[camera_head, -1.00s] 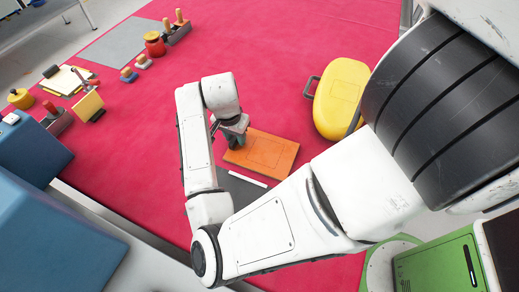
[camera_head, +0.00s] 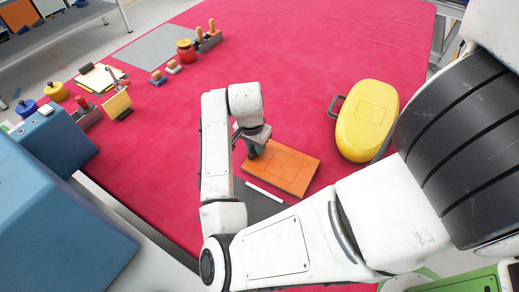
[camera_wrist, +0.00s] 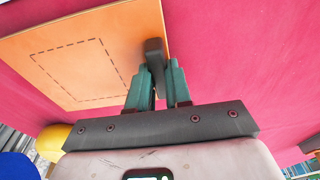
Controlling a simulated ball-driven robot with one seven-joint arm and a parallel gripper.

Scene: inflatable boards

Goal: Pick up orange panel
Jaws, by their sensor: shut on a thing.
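The orange panel (camera_head: 284,172) is a flat board right of the arm's end in the head view. In the wrist view it fills the upper left, its face (camera_wrist: 80,68) marked with a dashed rectangle. My gripper (camera_wrist: 160,68) has green fingers, shut on a dark grey piece (camera_wrist: 154,50) at the panel's edge, which looks like its handle. In the head view my gripper (camera_head: 254,150) is at the panel's upper left side, partly hidden by my wrist. I cannot tell whether the panel is clear of the mat.
A dark grey board (camera_head: 256,204) with a white strip (camera_head: 266,190) lies just below the panel. A yellow case (camera_head: 367,120) lies to the right. Blue blocks (camera_head: 62,215) stand at left. Several small tools lie at upper left. The red mat (camera_head: 300,60) is clear beyond the panel.

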